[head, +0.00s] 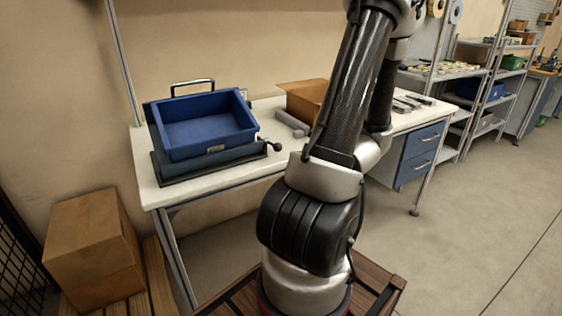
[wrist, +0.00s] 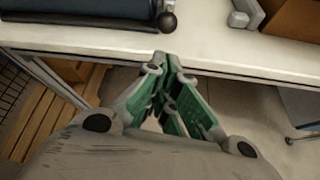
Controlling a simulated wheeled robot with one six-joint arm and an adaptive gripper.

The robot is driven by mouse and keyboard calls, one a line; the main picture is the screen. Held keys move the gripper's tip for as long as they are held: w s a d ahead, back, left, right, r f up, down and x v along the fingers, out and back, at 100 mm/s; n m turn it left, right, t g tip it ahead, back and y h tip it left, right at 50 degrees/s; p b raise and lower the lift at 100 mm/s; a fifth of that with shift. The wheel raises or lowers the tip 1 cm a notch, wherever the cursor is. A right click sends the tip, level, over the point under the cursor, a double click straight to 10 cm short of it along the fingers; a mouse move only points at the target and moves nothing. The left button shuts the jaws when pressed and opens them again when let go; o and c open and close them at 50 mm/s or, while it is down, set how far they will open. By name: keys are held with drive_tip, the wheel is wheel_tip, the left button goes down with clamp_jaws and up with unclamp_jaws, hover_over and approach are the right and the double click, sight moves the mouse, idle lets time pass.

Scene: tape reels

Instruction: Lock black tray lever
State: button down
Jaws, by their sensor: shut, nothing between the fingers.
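A blue tray (head: 207,122) sits tilted on a dark base (head: 213,162) at the left end of the white workbench. A short black lever with a round knob (head: 276,146) sticks out from the right side of that base. In the wrist view the black knob (wrist: 167,20) shows at the top, beside the end of the dark base (wrist: 80,8). My gripper (wrist: 162,60), with green fingers, is shut and empty. It appears below the knob in that view, over the bench's front edge and apart from the knob. My gripper cannot be made out in the head view.
The workbench (head: 152,189) also bears an open cardboard box (head: 303,98) and a grey part (head: 292,123) right of the lever. Shelves stand at the right. Floor in front of the bench is clear.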

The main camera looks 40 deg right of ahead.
drive_tip(key=x, duration=1)
drive_tip(key=shift+a, duration=0.15)
drive_tip(key=shift+r, duration=0.2)
